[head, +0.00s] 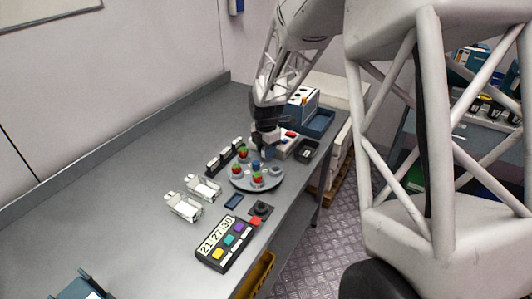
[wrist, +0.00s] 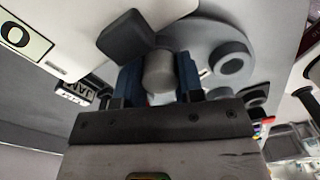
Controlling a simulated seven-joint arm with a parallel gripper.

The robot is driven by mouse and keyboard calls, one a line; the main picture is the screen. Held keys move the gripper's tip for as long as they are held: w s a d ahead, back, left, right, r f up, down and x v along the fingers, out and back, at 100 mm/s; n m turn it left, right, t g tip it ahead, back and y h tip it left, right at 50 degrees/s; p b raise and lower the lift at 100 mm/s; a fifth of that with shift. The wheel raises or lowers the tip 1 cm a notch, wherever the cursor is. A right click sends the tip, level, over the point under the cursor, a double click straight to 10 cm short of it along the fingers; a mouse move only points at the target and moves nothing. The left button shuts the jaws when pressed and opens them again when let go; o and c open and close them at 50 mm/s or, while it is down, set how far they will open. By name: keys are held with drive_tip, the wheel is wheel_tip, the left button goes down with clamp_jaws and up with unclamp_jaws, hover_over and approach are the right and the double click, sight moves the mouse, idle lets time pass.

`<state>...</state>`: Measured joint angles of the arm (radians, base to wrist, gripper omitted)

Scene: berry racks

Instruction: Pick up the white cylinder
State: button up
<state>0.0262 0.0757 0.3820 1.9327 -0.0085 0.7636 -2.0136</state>
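The white cylinder (wrist: 159,73) shows in the wrist view as a pale grey-white round body between the two blue fingers of my gripper (wrist: 159,80). Both fingers appear to touch its sides, so my gripper looks shut on it. In the head view my gripper (head: 266,150) is low over the bench at the far side of a round grey plate (head: 240,183). I cannot make out the cylinder in the head view. Its lower part is hidden in the wrist view.
A black rack (head: 223,158), two white holders (head: 184,207) and a display panel (head: 224,243) lie to the left and front. A blue-and-white box (head: 303,104) and dark tray (head: 306,151) are close to the right. The bench's left side is mostly clear.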

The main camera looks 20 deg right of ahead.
drive_tip(key=c, duration=0.3)
drive_tip(key=shift+r, duration=0.1)
drive_tip(key=shift+r, duration=0.7)
wheel_tip(320, 180, up, 2)
drive_tip(key=shift+r, duration=0.15)
drive_tip(key=s, duration=1)
drive_tip(key=s+r, duration=0.1)
drive_tip(key=s, duration=0.5)
drive_tip(key=shift+a, duration=0.2)
drive_tip(key=shift+a, duration=0.1)
drive_tip(key=shift+s+a+f+n, duration=0.1)
drive_tip(key=shift+s+a+n, duration=0.6)
drive_tip(key=shift+a+n, duration=0.35)
drive_tip(key=shift+s+a+f+n, duration=0.1)
drive_tip(key=shift+s+a+n, duration=0.65)
drive_tip(key=shift+a+n, duration=0.25)
drive_tip(key=shift+s+a+f+n, duration=0.1)
drive_tip(key=shift+s+a+n, duration=0.6)
drive_tip(key=shift+a+n, duration=0.3)
